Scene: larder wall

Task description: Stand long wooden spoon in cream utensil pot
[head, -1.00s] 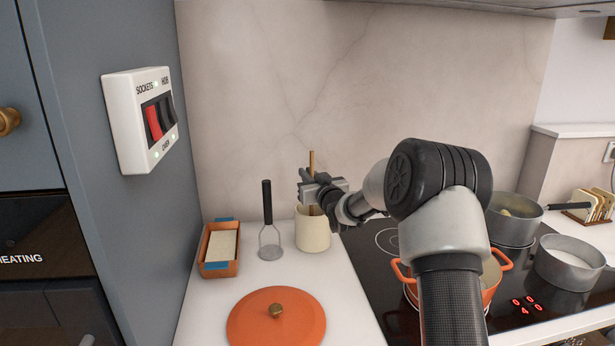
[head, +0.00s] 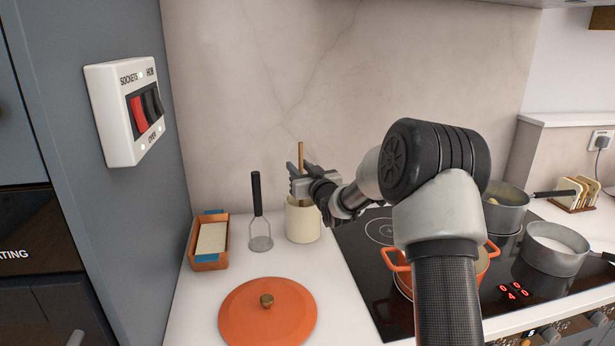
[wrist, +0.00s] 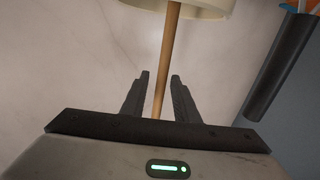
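The long wooden spoon (head: 301,156) stands nearly upright at the mouth of the cream utensil pot (head: 303,226). Only its handle shows; its lower end is hidden. My gripper (head: 298,184) is just above the pot's rim, around the handle. In the wrist view, the handle (wrist: 163,85) runs between the two fingers (wrist: 160,76), with a gap visible on each side. The fingers are apart and do not appear to press on it. The pot's rim (wrist: 204,8) shows at the top of the wrist view.
A black-handled masher (head: 257,205) stands left of the pot, beside a copper-coloured tin (head: 208,264). An orange lid (head: 250,318) lies on the counter in front. The hob with an orange pan (head: 398,262) and grey pans (head: 555,260) is to the right.

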